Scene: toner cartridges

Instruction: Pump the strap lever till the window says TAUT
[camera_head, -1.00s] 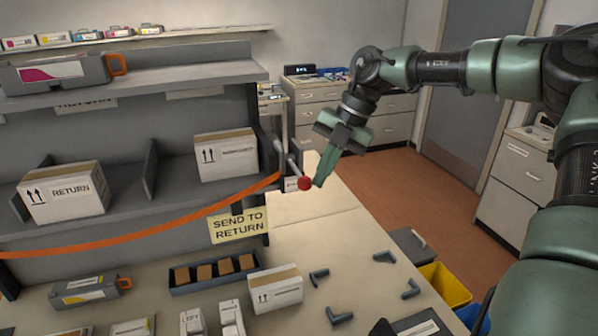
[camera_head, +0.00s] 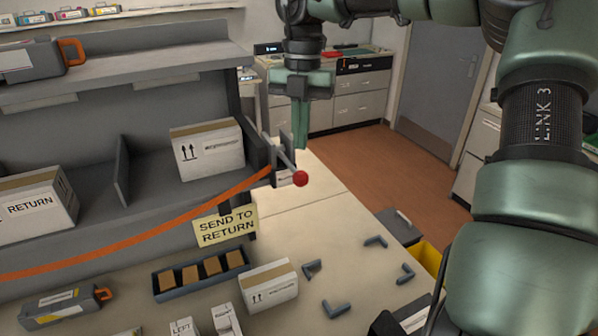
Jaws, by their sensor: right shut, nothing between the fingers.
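The strap lever (camera_head: 283,157) is a thin grey bar on the ratchet at the shelf's right end. It slopes down to a red ball knob (camera_head: 300,178). The orange strap (camera_head: 150,231) runs from the ratchet leftward across the shelf front in a sagging curve. A small pale plate (camera_head: 284,180) sits on the ratchet beside the knob; I cannot read any word on it. My right gripper (camera_head: 300,146) points straight down, shut and empty, with its fingertips just above or behind the knob in the picture. My left gripper is out of view.
A "SEND TO RETURN" sign (camera_head: 226,226) hangs below the strap. White boxes (camera_head: 209,150) stand on the grey shelf. A dark tray (camera_head: 168,293) with brown blocks, a white box (camera_head: 269,287) and black corner brackets (camera_head: 336,307) lie on the table. The tabletop right of the ratchet is clear.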

